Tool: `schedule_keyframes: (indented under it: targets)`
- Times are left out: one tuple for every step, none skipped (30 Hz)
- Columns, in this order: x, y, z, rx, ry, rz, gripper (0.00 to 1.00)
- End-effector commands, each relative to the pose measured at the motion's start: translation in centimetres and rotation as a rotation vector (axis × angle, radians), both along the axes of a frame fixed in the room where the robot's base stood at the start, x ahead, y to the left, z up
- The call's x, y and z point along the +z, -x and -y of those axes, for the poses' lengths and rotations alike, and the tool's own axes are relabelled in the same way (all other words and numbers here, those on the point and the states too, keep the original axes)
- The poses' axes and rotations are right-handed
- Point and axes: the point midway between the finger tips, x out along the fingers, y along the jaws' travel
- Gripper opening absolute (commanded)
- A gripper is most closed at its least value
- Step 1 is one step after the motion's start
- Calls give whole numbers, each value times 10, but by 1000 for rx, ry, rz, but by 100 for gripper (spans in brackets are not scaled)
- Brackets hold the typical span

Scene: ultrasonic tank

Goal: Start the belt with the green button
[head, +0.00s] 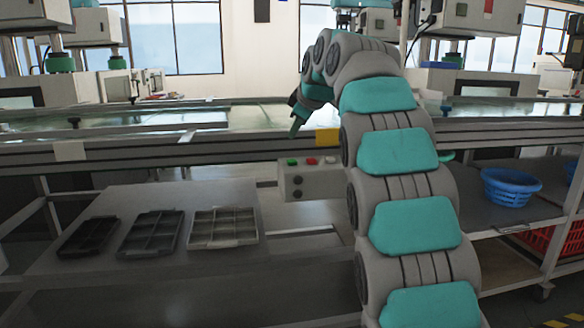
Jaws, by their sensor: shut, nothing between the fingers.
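The green button (292,162) is at the left of a small grey control box (318,181) fixed below the belt's front rail. A red button (311,161) sits to its right, and darker knobs are on the box's front. My gripper (295,132) is above the green button, in front of the belt (252,117), pointing down. It is shut and empty, and a gap shows between its tip and the button. My arm covers the right end of the box.
The belt's front rail (130,151) runs across the view. A yellow label (327,138) is on the rail. Black, dark grey and light grey trays (224,227) lie on a lower shelf. A blue basket (510,187) stands on a shelf at right, above a red crate (540,238).

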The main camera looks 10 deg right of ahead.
Motion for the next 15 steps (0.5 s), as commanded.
schedule_keyframes:
  targets:
    - [-12,1,0,-1,0,-1,0]
    - [-15,1,0,-1,0,-1,0]
    - [-19,1,0,-1,-1,0,0]
    - [-23,1,0,-1,-1,0,0]
    - [-27,1,0,0,-1,0,0]
    - [-30,1,0,1,-1,1,0]
    - [-33,1,0,1,-1,1,0]
    - [-35,1,0,1,-1,1,0]
    - [-37,1,0,0,0,0,0]
    - [-39,1,0,0,0,0,0]
    - [-40,0,0,0,0,0,0]
    - [-41,0,0,0,0,0,0]
    - [-42,0,0,0,0,0,0]
    - [-42,0,0,0,0,0,0]
    - [-42,0,0,0,0,0,0]
